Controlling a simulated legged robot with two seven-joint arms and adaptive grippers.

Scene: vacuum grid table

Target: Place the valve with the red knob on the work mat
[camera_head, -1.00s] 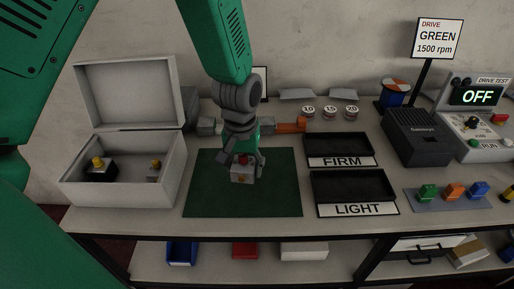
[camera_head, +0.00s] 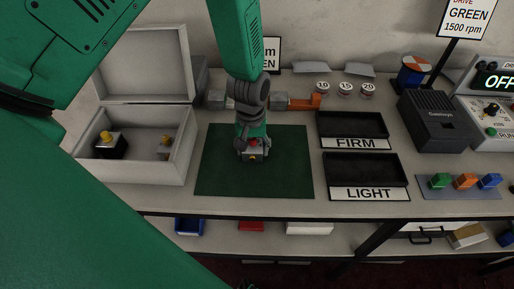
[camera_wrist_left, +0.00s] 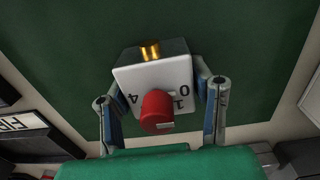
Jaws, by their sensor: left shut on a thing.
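The valve (camera_head: 254,156) is a small light block with a red knob, and it is over the middle of the dark green work mat (camera_head: 220,177). My left gripper (camera_head: 256,150) is shut on it from above. In the left wrist view the valve (camera_wrist_left: 147,77) shows a white face with digits, a red knob (camera_wrist_left: 157,111) and a brass fitting on top, between the two fingers (camera_wrist_left: 162,100). Green mat surface (camera_wrist_left: 60,50) lies behind it. I cannot tell whether the valve touches the mat. My right gripper is not seen.
An open grey box (camera_head: 140,167) at the left holds pieces with yellow knobs. Black trays marked FIRM (camera_head: 352,126) and LIGHT (camera_head: 364,170) stand right of the mat. A wrench-like tool with an orange end (camera_head: 300,102) lies behind the mat.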

